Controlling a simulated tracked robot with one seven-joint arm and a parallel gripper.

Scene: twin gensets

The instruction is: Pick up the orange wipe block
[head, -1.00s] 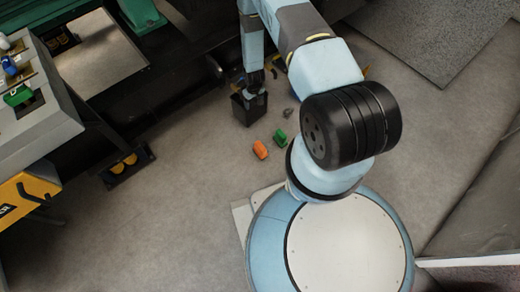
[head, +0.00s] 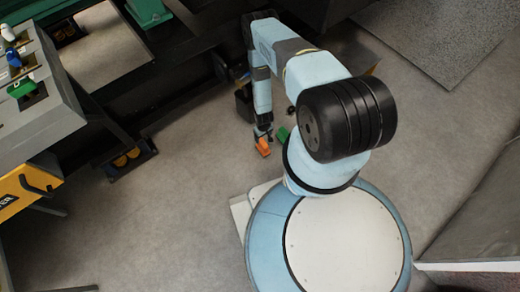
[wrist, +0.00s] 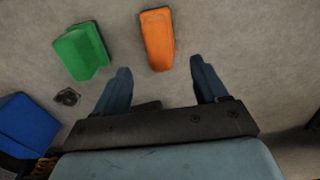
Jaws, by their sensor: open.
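The orange wipe block (wrist: 158,38) lies on the grey floor in the wrist view, ahead of my gripper and between the lines of its two fingers. My gripper (wrist: 160,82) is open and empty, with a finger to each side. In the head view the orange block (head: 262,148) shows just below my gripper (head: 262,134), which hangs over it and hides part of it. I cannot tell the exact height between them.
A green block (wrist: 82,50) lies to the left of the orange one. A small dark ring-like item (wrist: 67,97) and a blue object (wrist: 26,126) are further left. A dark bin (head: 243,102) stands behind my arm.

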